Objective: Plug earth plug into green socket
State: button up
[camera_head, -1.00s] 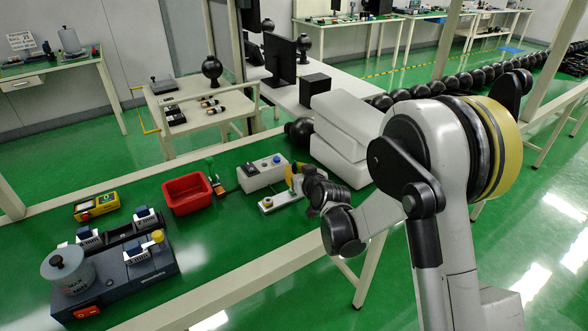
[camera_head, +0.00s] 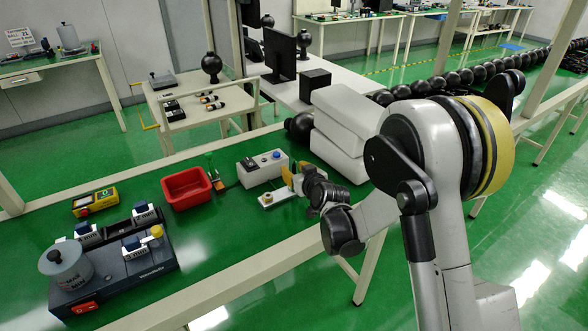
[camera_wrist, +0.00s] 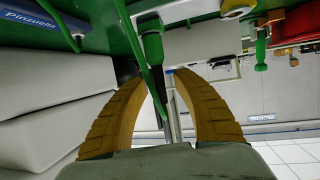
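My gripper (camera_wrist: 156,76) has two yellow curved fingers. In the head view my gripper (camera_head: 291,177) is low beside a grey box with a blue button (camera_head: 263,170) and a small white block (camera_head: 277,197). A small green peg-like part (camera_wrist: 261,48) shows to the right. A green upright part (camera_head: 210,163) stands near the red bin in the head view. I cannot tell which part is the earth plug or the green socket.
A red bin (camera_head: 187,201) stands left of the grey box. A yellow device (camera_head: 95,202) and a dark unit with switches (camera_head: 115,285) lie further left. White stacked blocks (camera_head: 338,165) stand right of my gripper. The green tabletop (camera_head: 215,250) is clear in front of the bin.

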jog(key=v, duration=1.2)
dwell(1.8)
